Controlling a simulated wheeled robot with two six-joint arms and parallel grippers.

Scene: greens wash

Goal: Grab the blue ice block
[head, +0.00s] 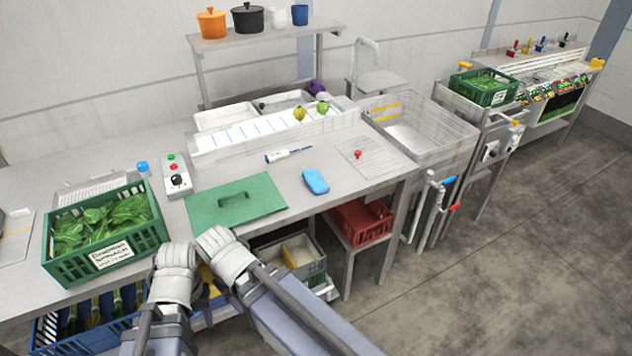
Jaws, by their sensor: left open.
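The blue ice block (316,181) lies flat on the grey steel worktop, near its front edge and right of the green cutting board. Nothing touches it or covers it. My left gripper (208,286) is open, low at the table's front edge in front of the green board, well left of the block. It is partly hidden by my arm links. My right arm reaches in from the lower right, and its gripper is hidden behind its own links.
A green spinach crate (107,271) stands at the left. A white-and-blue marker-like item (289,154) lies behind the block. A red crate (358,222) sits below the worktop.

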